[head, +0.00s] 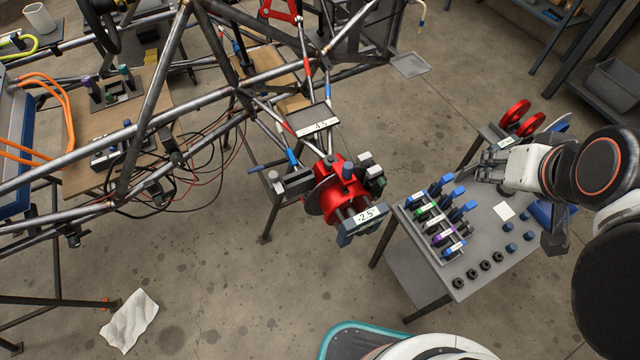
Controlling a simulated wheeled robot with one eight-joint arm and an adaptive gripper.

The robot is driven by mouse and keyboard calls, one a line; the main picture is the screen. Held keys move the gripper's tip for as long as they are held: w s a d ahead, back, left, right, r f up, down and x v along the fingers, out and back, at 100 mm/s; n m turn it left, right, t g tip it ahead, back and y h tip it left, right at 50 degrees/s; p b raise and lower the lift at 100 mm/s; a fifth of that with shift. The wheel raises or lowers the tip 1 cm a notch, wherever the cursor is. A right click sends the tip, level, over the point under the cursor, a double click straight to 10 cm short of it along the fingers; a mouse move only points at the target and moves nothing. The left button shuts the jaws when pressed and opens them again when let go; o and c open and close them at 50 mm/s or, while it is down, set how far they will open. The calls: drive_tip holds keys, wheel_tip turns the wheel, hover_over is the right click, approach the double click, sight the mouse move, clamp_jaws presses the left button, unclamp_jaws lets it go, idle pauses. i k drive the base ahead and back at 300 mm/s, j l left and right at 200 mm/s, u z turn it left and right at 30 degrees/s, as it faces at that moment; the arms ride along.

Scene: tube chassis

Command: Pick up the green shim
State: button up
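A small green piece, which looks like the green shim (425,213), sits in a dark slotted rack (449,254) on the grey cart at the right. It is among several pieces with white, purple and blue parts, and its lower part is hidden in the rack. My gripper (485,172) is at the far side of the cart, above its top, up and to the right of the green piece and apart from it. The fingers are small and seen side-on, so I cannot tell whether they are open. I see nothing held in them.
Red discs (514,117) stand behind my gripper. A red hub (342,190) on the tube chassis (190,105) is left of the cart, with floor between.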

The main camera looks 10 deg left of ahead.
sight(423, 210)
drive_tip(key=l+u, duration=0.25)
drive_tip(key=k+l+u, duration=0.15)
drive_tip(key=l+u, duration=0.15)
drive_tip(key=l, duration=0.15)
drive_tip(key=k+l+u, duration=0.25)
drive_tip(key=i+l, duration=0.1)
